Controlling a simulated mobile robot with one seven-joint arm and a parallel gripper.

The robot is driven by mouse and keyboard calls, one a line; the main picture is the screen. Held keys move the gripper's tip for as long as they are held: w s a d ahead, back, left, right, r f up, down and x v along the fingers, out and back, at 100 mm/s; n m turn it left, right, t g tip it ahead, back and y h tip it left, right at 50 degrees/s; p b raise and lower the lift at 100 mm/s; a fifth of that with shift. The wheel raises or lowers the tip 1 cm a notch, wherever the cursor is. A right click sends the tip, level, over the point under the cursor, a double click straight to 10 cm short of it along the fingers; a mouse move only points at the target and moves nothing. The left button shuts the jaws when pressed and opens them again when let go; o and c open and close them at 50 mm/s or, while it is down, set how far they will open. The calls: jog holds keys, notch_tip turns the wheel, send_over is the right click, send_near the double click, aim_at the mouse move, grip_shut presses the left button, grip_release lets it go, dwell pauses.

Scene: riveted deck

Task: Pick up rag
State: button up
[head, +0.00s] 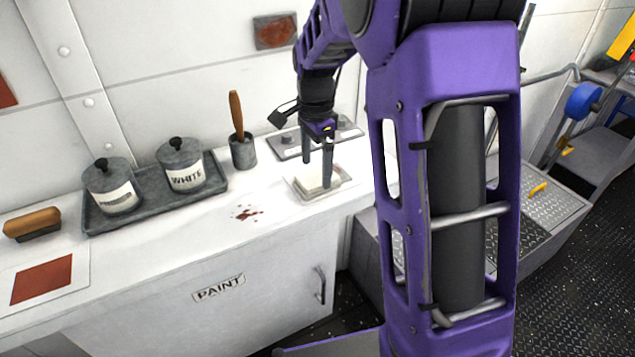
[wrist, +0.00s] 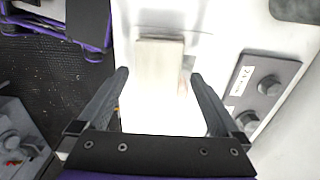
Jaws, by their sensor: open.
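A pale, folded cloth-like piece, apparently the rag (head: 312,184), lies on a small light tray (head: 341,184) on the white counter. In the wrist view, a flat beige piece (wrist: 158,60) that seems to be the rag lies just past the fingertips, between their lines. My gripper (head: 317,174) points down over the tray, and its fingers partly hide the rag in the head view. In the wrist view my gripper (wrist: 159,76) is open, with nothing between its fingers. I cannot tell whether the fingertips touch the rag.
A switch panel (head: 346,134) lies behind the tray.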

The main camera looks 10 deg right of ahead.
aim_at(316, 176)
notch_tip(316, 176, down, 2)
jog(key=shift+f, duration=0.1)
jog(key=c, duration=1.2)
jog(key=shift+c, duration=0.2)
notch_tip(316, 176, up, 10)
jog(key=p, duration=0.1)
jog(key=shift+p, duration=0.3)
